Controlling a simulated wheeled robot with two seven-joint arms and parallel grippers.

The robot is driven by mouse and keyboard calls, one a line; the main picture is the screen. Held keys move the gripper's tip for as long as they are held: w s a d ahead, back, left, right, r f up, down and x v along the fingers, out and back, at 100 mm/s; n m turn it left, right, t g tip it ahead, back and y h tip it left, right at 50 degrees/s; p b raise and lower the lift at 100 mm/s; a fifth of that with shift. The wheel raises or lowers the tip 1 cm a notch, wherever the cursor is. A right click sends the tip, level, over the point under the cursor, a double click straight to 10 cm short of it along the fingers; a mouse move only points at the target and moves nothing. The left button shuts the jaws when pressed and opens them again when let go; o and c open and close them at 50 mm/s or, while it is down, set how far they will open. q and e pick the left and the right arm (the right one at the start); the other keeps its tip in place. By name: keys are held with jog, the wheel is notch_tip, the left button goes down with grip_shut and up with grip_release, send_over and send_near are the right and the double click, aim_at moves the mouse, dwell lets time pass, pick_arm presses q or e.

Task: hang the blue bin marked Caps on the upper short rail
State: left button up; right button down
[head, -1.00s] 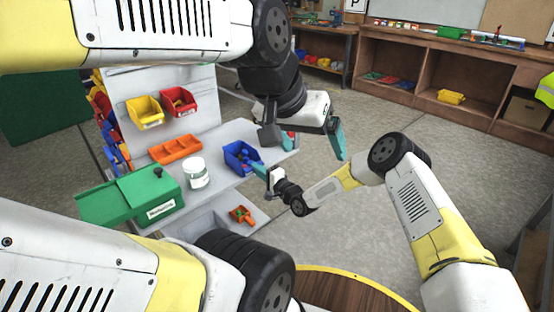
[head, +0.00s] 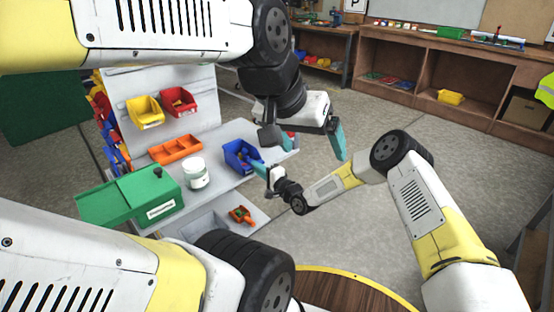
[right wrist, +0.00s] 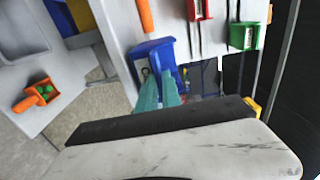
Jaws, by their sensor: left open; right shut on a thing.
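The blue bin (head: 238,150) is at the right part of the grey bench (head: 225,130) in the head view; I cannot read its label or tell whether it rests on the bench. My right gripper (head: 262,169) is shut on its near right side. In the right wrist view the teal fingers (right wrist: 160,92) reach the blue bin (right wrist: 150,48). My left gripper (head: 316,150) is open and empty, to the right of the bin and apart from it.
A yellow bin (head: 145,111) and a red bin (head: 179,101) hang on the panel. An orange tray (head: 175,150), a white tub (head: 195,173) and a green box (head: 150,195) stand left of the blue bin. An orange scoop (head: 241,215) lies on the lower shelf.

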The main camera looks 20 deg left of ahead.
notch_tip(320, 180, up, 2)
jog(key=shift+r, duration=0.15)
dwell(0.4)
dwell(0.3)
jog(key=v, duration=1.2)
dwell(0.4)
